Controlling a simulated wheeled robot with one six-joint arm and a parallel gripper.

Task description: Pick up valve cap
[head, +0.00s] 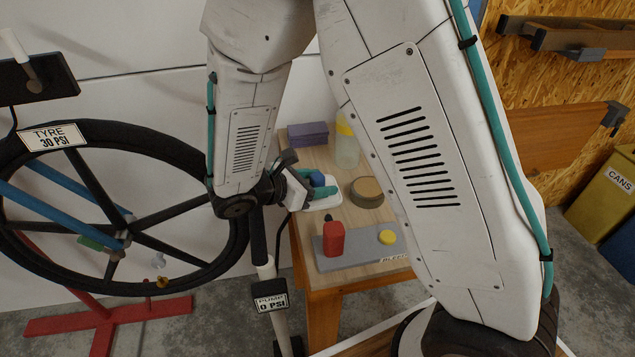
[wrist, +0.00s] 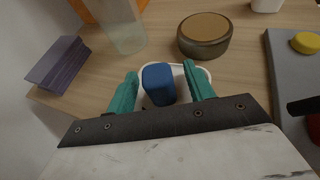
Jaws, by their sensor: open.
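A small blue block-like piece, apparently the valve cap (wrist: 158,83), stands in a white dish (wrist: 178,69) on the plank bench. In the wrist view my gripper (wrist: 160,71) is open, with one teal finger on each side of the blue piece. I cannot tell whether either finger touches it. In the head view the blue valve cap (head: 316,179) shows beside my gripper (head: 318,191), above the white dish (head: 327,204).
A round brown-topped tin (head: 367,191), a clear bottle (head: 346,148) and a purple block (head: 307,134) stand behind. A grey mat (head: 360,240) holds a red bottle (head: 333,238) and a yellow disc (head: 387,237). A wheel (head: 238,245) and pump (head: 272,303) stand left of the bench.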

